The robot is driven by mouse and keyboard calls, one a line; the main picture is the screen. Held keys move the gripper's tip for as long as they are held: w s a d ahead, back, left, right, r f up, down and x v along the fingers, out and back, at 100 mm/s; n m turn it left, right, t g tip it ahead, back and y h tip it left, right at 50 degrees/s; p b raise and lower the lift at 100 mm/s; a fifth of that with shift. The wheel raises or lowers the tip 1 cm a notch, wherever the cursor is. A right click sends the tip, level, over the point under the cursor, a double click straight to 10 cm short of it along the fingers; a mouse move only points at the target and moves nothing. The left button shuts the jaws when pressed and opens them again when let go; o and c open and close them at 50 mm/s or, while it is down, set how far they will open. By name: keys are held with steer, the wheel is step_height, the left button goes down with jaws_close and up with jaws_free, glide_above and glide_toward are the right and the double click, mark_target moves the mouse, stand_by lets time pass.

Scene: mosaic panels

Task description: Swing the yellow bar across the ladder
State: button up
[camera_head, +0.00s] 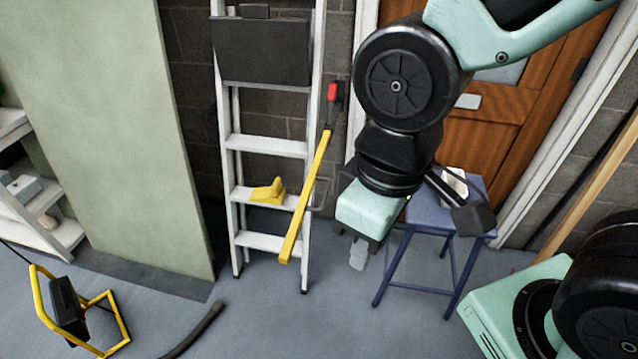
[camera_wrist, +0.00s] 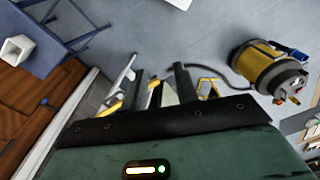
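The yellow bar (camera_head: 307,195) hangs steeply, leaning down and left from a dark fitting with a red top (camera_head: 332,92) on the wall right of the ladder. Its lower end overlaps the right rail of the ladder (camera_head: 268,146) in the head view. The grey ladder stands upright against the wall. A yellow bracket (camera_head: 268,191) sits on one of its lower rungs. My gripper (camera_head: 352,248) points down to the right of the bar, apart from it. In the wrist view its two fingers (camera_wrist: 169,88) are spaced apart with nothing visibly held between them.
A blue stool (camera_head: 432,218) with a white object stands right of my gripper, before a wooden door (camera_head: 505,120). A pale green panel (camera_head: 110,140) leans at left. A yellow-framed lamp (camera_head: 75,312) and a dark hose (camera_head: 195,332) are on the floor. The wrist view shows a yellow drum-shaped machine (camera_wrist: 262,66).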

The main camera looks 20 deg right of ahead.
steer(key=w+d+f+m+t+y+b, duration=0.1)
steer(key=w+d+f+m+b, duration=0.15)
steer(key=w+f, duration=0.45)
steer(key=w+d+f+m+b, duration=0.2)
steer(key=w+d+f, duration=0.25)
steer(key=f, duration=0.35)
steer(key=m+t+y+b, duration=0.8)
steer(key=m+t, duration=0.4)
steer(key=m, duration=0.1)
glide_toward(325, 194)
steer(key=x, duration=1)
steer(key=shift+f+p, duration=0.35)
jaws_close()
